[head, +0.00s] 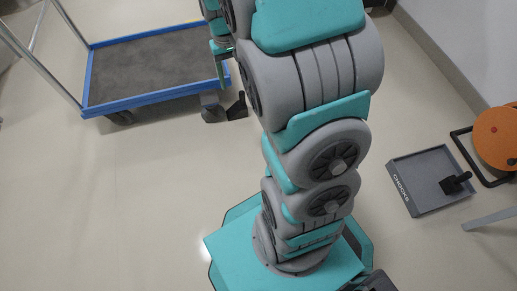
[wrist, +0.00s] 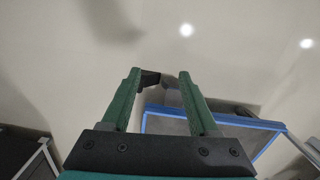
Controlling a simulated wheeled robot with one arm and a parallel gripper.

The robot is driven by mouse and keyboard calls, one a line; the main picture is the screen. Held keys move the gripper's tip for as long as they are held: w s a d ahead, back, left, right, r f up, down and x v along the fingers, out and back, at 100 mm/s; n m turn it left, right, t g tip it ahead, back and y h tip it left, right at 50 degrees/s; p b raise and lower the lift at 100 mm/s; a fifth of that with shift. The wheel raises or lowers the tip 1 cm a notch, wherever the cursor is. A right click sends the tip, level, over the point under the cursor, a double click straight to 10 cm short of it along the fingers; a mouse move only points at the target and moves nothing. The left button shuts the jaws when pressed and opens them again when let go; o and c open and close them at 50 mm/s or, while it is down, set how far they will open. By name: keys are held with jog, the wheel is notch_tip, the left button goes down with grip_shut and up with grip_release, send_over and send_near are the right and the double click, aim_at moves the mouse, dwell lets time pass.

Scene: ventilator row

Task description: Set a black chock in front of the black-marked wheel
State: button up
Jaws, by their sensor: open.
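A black chock (head: 237,107) is on the floor close beside the grey wheel (head: 212,108) at the near right corner of the blue-edged cart (head: 150,98). I cannot make out a black mark on that wheel. In the wrist view the chock (wrist: 150,79) shows near the left fingertip, with the wheel (wrist: 172,92) just right of it. My gripper (wrist: 159,75) is open, its green fingers spread on either side of them; whether a finger touches the chock is unclear. In the head view my gripper (head: 221,68) is partly hidden by my arm. Another black chock (head: 456,182) lies in the grey tray.
The grey tray (head: 402,190) marked CHOCKS is on the floor at the right. An orange reel (head: 497,137) on a black frame stands beside it, near the wall. Another cart wheel (head: 120,117) is at the left. The floor between cart and my base is clear.

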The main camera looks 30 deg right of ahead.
jog(key=s+a+r, duration=0.2)
jog(key=s, duration=0.7)
jog(key=s+a+r+n, duration=0.1)
jog(key=s+a+r, duration=0.2)
jog(key=s, duration=0.6)
jog(key=s+a+r+n+g, duration=0.1)
jog(key=s+a+r, duration=0.1)
jog(key=s, duration=0.7)
jog(key=shift+a+r, duration=0.3)
jog(key=shift+a, duration=0.35)
